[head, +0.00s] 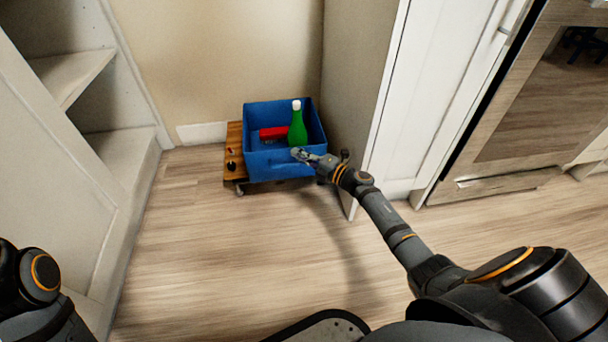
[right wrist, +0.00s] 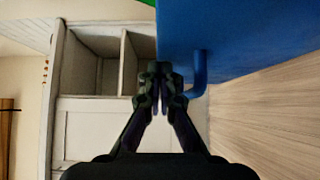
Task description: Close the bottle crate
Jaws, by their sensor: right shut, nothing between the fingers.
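The blue bottle crate (head: 262,166) stands in the corner, open at the top. A green bottle (head: 297,128) with a white cap stands upright in it, beside a red item (head: 272,133). My right gripper (head: 301,154) is at the crate's front side, shut and empty. In the right wrist view, its fingertips (right wrist: 162,92) are close to the blue crate wall (right wrist: 250,35) and left of a blue handle (right wrist: 200,72); I cannot tell whether they touch. My left gripper is out of view; only part of my left arm shows.
The crate rests on a wooden wheeled platform (head: 236,172). A white cabinet panel (head: 378,95) stands close to its right. White shelving (head: 75,72) is at the left. The wooden floor (head: 215,245) in front is clear.

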